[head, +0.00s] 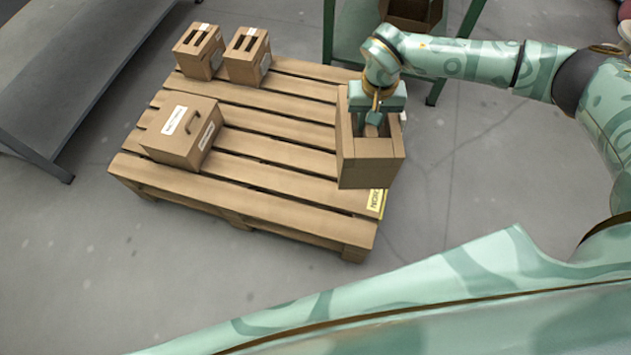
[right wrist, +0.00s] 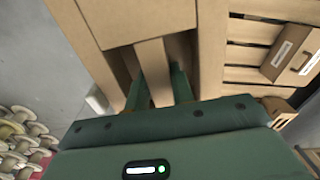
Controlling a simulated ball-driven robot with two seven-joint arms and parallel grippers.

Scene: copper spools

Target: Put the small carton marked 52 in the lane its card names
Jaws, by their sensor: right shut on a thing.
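My right gripper (head: 374,116) is shut on the middle strip of a brown open-topped carton (head: 370,174) at the pallet's right edge. In the right wrist view, the gripper's fingers (right wrist: 162,88) stand either side of that cardboard strip (right wrist: 153,70). Whether the carton touches the pallet I cannot tell. No number is readable on it, so I cannot tell if it is the one marked 52. A yellow card (head: 376,201) with dark print, partly hidden, is at the pallet's front right corner. My left gripper is out of view.
The wooden pallet (head: 262,156) also bears a handled carton (head: 181,131) with white labels and two small slotted cartons (head: 200,52) (head: 247,57) at the back. A green stand (head: 350,40) holds a brown box behind. Spools (right wrist: 22,140) show in the wrist view. The pallet's middle is clear.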

